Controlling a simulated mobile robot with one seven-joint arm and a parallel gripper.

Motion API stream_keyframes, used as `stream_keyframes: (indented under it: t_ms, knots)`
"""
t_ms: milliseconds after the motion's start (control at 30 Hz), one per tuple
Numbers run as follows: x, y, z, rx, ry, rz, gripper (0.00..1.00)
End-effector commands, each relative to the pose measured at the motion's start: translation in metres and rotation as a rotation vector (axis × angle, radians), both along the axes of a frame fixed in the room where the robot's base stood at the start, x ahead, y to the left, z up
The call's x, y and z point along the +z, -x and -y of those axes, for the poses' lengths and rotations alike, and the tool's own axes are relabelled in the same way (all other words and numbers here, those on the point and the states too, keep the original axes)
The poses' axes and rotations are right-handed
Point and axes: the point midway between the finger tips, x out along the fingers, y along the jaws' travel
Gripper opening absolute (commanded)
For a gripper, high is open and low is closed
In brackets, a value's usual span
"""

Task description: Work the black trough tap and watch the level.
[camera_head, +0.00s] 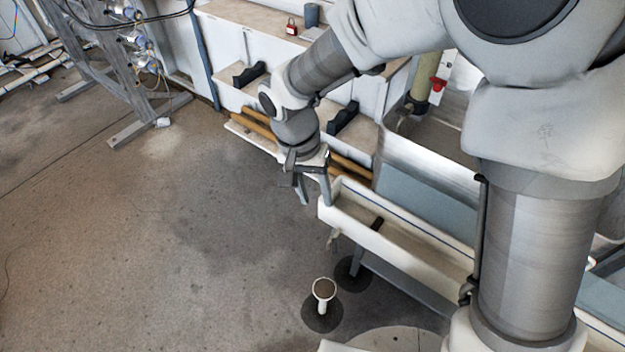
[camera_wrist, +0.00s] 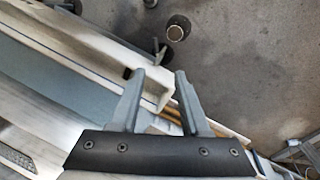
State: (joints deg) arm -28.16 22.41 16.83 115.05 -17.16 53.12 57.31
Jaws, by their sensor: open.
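The long white trough (camera_head: 420,250) runs from the centre to the lower right in the head view and shows in the wrist view (camera_wrist: 95,47). A small dark object (camera_head: 377,223), perhaps a tap handle, lies inside it; it also shows in the wrist view (camera_wrist: 127,73). A small tap-like fitting (camera_head: 332,237) is on the trough's outer side, also in the wrist view (camera_wrist: 158,46); its colour is unclear. I cannot read a water level. My gripper (camera_head: 315,198) is open and empty by the trough's end; its spread fingers show in the wrist view (camera_wrist: 158,75).
A white upright pipe (camera_head: 323,290) with a round opening stands on the floor beside the trough. A blue-grey tank (camera_head: 415,200) is behind the trough. White cabinets (camera_head: 245,60) and a metal frame (camera_head: 110,70) stand behind. The floor at left is clear.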

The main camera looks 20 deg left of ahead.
Motion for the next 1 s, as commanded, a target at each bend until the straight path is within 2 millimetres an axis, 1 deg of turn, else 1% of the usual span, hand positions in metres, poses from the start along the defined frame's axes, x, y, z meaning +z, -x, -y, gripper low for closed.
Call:
stream_keyframes:
  t_ms: [33,500,1000]
  knots:
    - [0.0051,0.0013,-0.0011,-0.017,0.002,-0.007,0.46]
    - [0.0022,-0.0039,0.0005,-0.181,0.003,0.001,0.46]
    - [0.0,-0.0056,0.0017,-0.202,0.004,0.007,0.46]
